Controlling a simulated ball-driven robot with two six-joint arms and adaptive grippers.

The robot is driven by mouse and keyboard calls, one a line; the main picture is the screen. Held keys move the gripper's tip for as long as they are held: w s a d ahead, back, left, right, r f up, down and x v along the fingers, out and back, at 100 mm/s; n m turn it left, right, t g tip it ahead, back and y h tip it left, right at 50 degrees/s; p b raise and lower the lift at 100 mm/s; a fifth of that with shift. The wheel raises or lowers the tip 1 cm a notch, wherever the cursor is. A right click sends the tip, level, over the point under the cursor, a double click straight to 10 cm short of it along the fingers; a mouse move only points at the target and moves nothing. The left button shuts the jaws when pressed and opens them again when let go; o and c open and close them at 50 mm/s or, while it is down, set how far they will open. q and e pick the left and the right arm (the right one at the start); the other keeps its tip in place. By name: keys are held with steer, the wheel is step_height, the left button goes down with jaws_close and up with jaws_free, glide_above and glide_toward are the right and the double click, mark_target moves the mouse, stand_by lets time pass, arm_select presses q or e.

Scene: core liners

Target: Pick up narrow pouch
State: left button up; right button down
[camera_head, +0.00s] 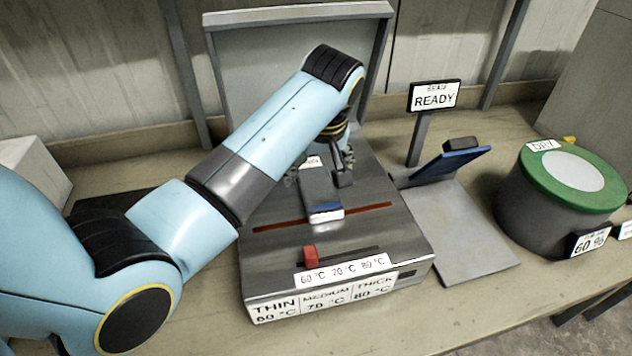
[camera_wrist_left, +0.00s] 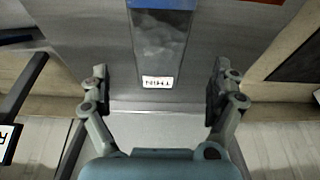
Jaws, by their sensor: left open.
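The narrow pouch (camera_head: 319,189) lies flat on the grey top of the sealing machine, with a blue and white end toward the front near a red strip. In the left wrist view the pouch (camera_wrist_left: 161,45) is grey and clear, with a white label reading THIN at its near end. My left gripper (camera_head: 318,174) is open above the rear part of the pouch. In the left wrist view its fingers stand apart, one on either side of the pouch's labelled end, with nothing between them touching visibly. My right gripper is not in view.
The sealing machine (camera_head: 335,268) has a raised lid frame (camera_head: 290,17) behind, and a red slider (camera_head: 310,256) in front. A READY sign (camera_head: 434,96) on a post, a blue tilted plate (camera_head: 453,165) and a green-lidded DRY drum (camera_head: 545,187) stand to the right.

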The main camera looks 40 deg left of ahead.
mark_target(316, 181)
arm_select(q)
steer(key=p+x, duration=0.1)
steer(key=x, duration=0.3)
steer(key=shift+w+a+f, duration=0.15)
steer(key=shift+w+f, duration=0.1)
steer(key=shift+f, duration=0.25)
steer(key=shift+a+f, duration=0.1)
steer(key=shift+f, duration=0.05)
steer(key=c, duration=1.3)
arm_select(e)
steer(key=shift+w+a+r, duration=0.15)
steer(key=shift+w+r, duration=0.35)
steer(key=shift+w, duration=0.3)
